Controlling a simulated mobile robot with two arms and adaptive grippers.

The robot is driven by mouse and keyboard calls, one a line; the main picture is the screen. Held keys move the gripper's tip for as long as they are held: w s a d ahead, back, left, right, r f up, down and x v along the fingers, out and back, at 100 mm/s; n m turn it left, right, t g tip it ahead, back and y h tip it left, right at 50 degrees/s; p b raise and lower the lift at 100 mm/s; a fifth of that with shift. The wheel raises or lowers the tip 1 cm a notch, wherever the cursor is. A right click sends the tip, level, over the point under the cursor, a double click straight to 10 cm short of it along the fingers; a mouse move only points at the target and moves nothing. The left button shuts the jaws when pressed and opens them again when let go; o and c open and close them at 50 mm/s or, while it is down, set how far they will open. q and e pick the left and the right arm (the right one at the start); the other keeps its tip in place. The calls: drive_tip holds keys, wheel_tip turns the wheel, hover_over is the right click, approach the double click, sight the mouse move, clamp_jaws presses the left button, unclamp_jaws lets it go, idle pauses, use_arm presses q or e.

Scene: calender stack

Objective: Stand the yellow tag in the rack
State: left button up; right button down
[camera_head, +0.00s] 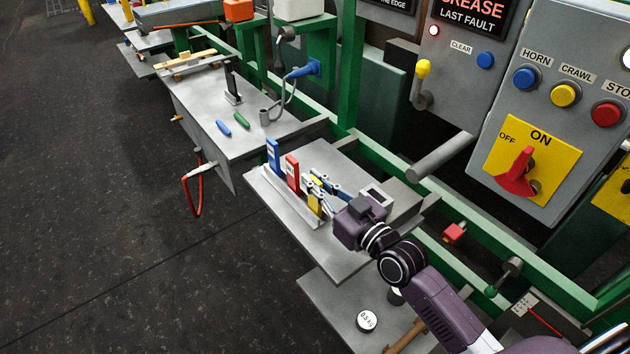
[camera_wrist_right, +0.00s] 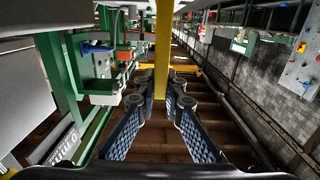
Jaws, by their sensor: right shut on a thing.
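The rack (camera_head: 276,191) is a long light-grey bar on a grey shelf. A blue tag (camera_head: 273,156) and a red tag (camera_head: 292,174) stand upright in it. My right gripper (camera_head: 318,190) is shut on the yellow tag (camera_head: 315,206), upright at the near end of the rack, in line with the other two. I cannot tell whether its foot is in a slot. In the right wrist view the yellow tag (camera_wrist_right: 162,50) rises between the fingertips of my right gripper (camera_wrist_right: 161,88). My left gripper is not in view.
A small grey box (camera_head: 376,196) sits on the shelf (camera_head: 345,262) beside my right wrist. A farther table (camera_head: 205,100) holds a blue and a green marker. A control panel (camera_head: 560,110) with buttons and a red switch stands at the right. Open dark floor lies left.

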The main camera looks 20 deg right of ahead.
drive_tip(key=shift+f, duration=0.2)
drive_tip(key=c, duration=2)
unclamp_jaws()
drive_tip(key=shift+c, duration=0.2)
drive_tip(key=shift+r, duration=0.1)
drive_tip(key=shift+r, duration=0.15)
drive_tip(key=shift+s+d, duration=0.1)
drive_tip(key=shift+s, duration=0.1)
drive_tip(key=b+v, duration=0.1)
drive_tip(key=v, duration=1)
drive_tip(key=shift+s, duration=0.25)
